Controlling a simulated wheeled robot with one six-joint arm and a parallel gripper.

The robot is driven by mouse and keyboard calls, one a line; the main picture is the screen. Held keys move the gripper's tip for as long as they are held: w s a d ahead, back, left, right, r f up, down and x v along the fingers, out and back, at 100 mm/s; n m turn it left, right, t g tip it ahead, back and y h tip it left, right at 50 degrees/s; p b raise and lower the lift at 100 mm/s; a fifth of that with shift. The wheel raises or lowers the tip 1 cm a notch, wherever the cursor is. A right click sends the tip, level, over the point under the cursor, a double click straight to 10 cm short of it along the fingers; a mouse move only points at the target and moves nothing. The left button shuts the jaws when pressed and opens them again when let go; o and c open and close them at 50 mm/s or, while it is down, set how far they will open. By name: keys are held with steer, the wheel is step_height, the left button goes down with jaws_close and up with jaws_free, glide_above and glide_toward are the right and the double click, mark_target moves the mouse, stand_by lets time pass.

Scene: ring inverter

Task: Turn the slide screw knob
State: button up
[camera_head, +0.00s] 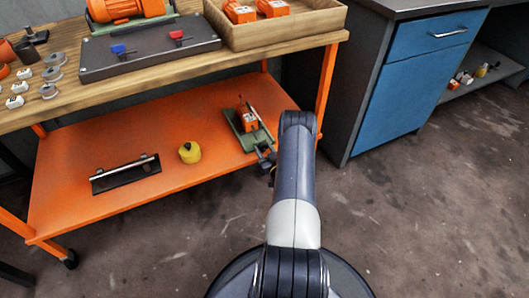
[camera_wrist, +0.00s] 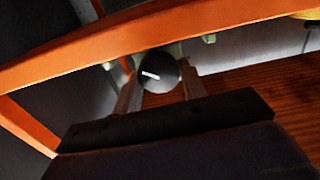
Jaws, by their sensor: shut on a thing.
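The slide screw knob (camera_wrist: 158,68) is a black round knob with a white mark, seen in the wrist view. My gripper (camera_wrist: 159,83) is shut on it, with one finger on each side. In the head view, the green slide screw device (camera_head: 241,137) with an orange block (camera_head: 248,119) stands on the cart's orange lower shelf, near its right end. My gripper (camera_head: 265,160) is at its near end there, partly behind my arm. The knob cannot be made out in the head view.
The orange shelf (camera_head: 120,140) also holds a yellow round object (camera_head: 190,152) and a black plate with a metal rod (camera_head: 125,173). Its orange front rail (camera_wrist: 100,57) passes close to my gripper. The wooden top (camera_head: 190,80) overhangs the shelf. A blue cabinet (camera_head: 410,90) stands right; floor between is clear.

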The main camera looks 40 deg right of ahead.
steer(key=n+b, duration=0.3)
steer(key=n, duration=0.1)
steer(key=shift+f, duration=0.15)
steer(key=shift+a+n+b, duration=0.1)
steer(key=shift+n+b, duration=1.05)
steer(key=shift+n, duration=0.55)
steer(key=o, duration=1)
